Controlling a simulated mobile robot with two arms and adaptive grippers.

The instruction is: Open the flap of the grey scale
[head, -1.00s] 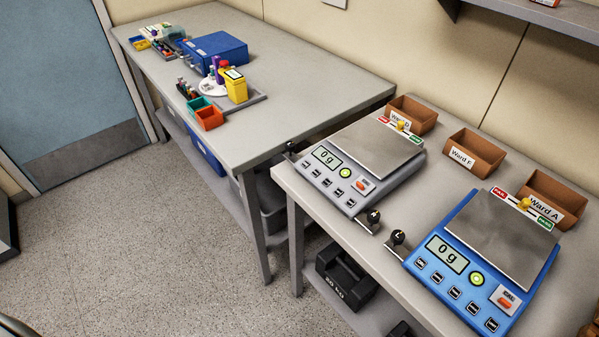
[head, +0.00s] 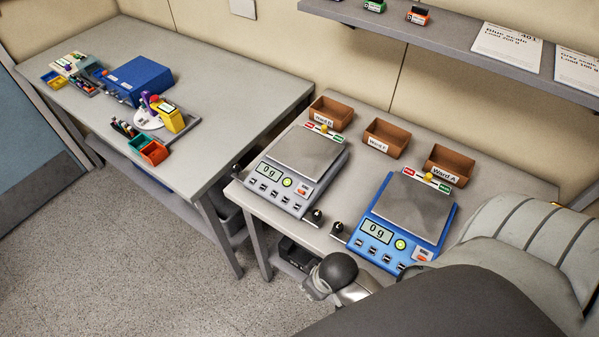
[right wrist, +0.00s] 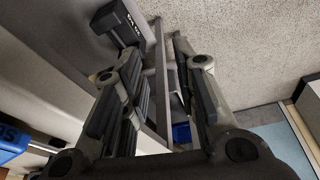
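The grey scale (head: 296,168) stands on the near table, its display reading 0 g. A small black knob (head: 237,171) sticks out at its left, and another black knobbed part (head: 315,217) is at its front right corner. I cannot make out which part is the flap. My right gripper (head: 318,284) is low in front of the table edge, apart from the grey scale and partly hidden by my arm. In the right wrist view its fingers (right wrist: 156,58) are spread with nothing between them. My left gripper is not in view.
A blue scale (head: 408,212) stands right of the grey one, close to my right arm. Brown ward boxes (head: 386,137) line the back. A shelf (head: 440,40) hangs above. A black weight (right wrist: 119,22) sits below the table. The far table (head: 230,85) holds bins and bottles.

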